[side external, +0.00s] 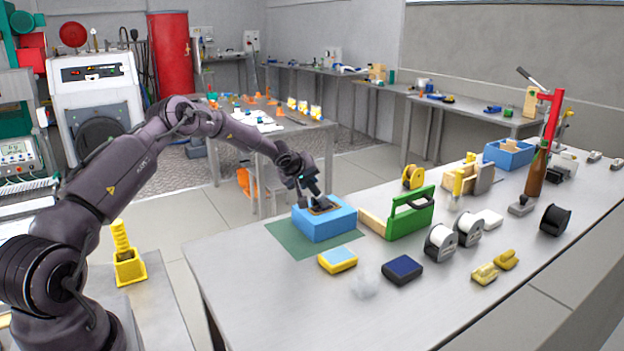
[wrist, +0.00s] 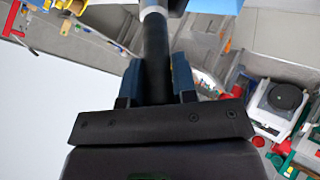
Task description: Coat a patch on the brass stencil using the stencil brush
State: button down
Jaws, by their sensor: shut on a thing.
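My gripper (side external: 309,190) is shut on a dark round handle, which I take to be the stencil brush (wrist: 153,60). In the wrist view the handle lies between the two blue-grey fingers, with a pale metal band at its upper end. In the side view my gripper is low over a blue block (side external: 330,230) on a green mat (side external: 287,240). A small brownish, brass-like plate (side external: 334,207) shows on top of the block, probably the brass stencil. A dark shape and my gripper partly cover it. I cannot tell whether the bristles touch it, or see any coating.
A green toolbox-like holder (side external: 411,217) stands right of the block. A yellow-blue pad (side external: 338,260) and a dark blue pad (side external: 402,269) lie in front. Spools (side external: 441,242) and a red lever press (side external: 551,120) stand farther right. The table's front left is bare.

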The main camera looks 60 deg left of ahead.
jog(key=shift+w, duration=1.35)
jog(key=shift+s, duration=2.25)
notch_tip(320, 180, up, 8)
jog(key=s, duration=0.1)
jog(key=shift+s, duration=0.2)
